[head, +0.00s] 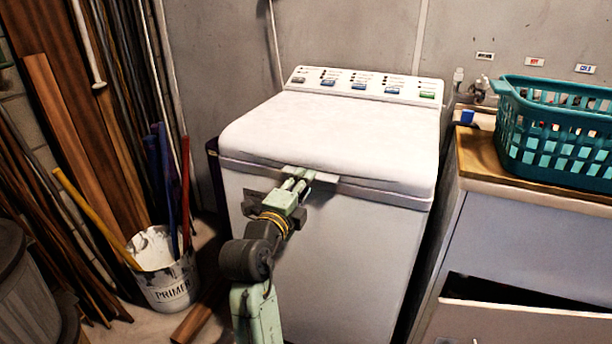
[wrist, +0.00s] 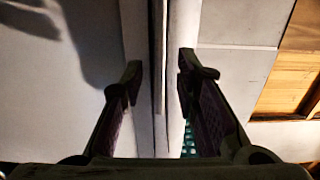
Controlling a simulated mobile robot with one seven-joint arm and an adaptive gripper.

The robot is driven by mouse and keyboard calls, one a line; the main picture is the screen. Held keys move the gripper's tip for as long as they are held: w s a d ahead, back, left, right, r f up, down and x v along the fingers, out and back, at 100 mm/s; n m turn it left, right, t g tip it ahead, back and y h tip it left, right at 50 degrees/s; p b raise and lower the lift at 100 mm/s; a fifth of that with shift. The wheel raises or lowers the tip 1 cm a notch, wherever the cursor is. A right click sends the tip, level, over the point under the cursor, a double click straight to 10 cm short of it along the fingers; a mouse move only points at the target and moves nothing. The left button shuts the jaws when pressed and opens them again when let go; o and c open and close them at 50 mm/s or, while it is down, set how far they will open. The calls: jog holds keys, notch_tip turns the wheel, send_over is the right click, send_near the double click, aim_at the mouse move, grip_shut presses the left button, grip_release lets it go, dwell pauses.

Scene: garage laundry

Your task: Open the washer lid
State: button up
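The white washer (head: 325,245) stands against the back wall, with its control panel (head: 365,85) at the rear of the top. Its white lid (head: 325,130) lies flat and looks closed. My gripper (head: 298,175) is at the middle of the lid's front edge, reaching up from the front. In the wrist view my gripper (wrist: 160,75) has its two fingers well apart, with nothing clamped between them. The lid's edge seam (wrist: 158,60) runs between the fingers in that view. I cannot tell whether a fingertip touches the lid.
A teal laundry basket (head: 555,140) sits on a wood-topped cabinet (head: 480,160) close on the right. A primer bucket (head: 165,270) with poles stands on the left, beside leaning boards (head: 75,150). The space above the lid is clear.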

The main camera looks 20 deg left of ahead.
jog(key=shift+w, duration=1.1)
jog(key=shift+c, duration=0.5)
grip_shut()
